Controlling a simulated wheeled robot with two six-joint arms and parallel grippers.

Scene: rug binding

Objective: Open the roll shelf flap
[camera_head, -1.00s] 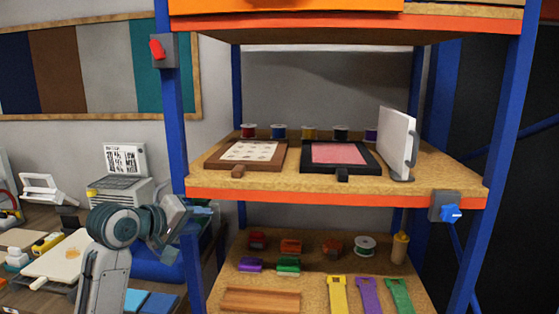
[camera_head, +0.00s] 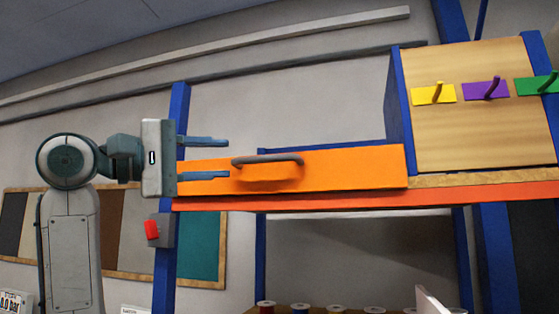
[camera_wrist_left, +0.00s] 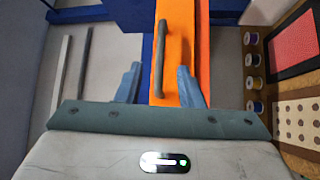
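The orange flap (camera_head: 350,172) is at the front of the upper shelf, and in the left wrist view it is an orange strip (camera_wrist_left: 181,45). Its grey bar handle (camera_head: 268,159) is on its left part; the handle also shows in the left wrist view (camera_wrist_left: 160,58). My left gripper (camera_head: 228,158) is open and empty, just left of the handle, its fingers pointing right. In the left wrist view its fingertips (camera_wrist_left: 158,82) are spread on either side of the handle's line. I cannot tell whether they touch anything. My right gripper is not in view.
A blue post (camera_head: 177,120) stands beside the left gripper, with a red switch on a grey box (camera_head: 160,230) below. A wooden panel (camera_head: 480,135) with coloured hooks is at the right. Thread spools (camera_head: 300,308) stand on the shelf below.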

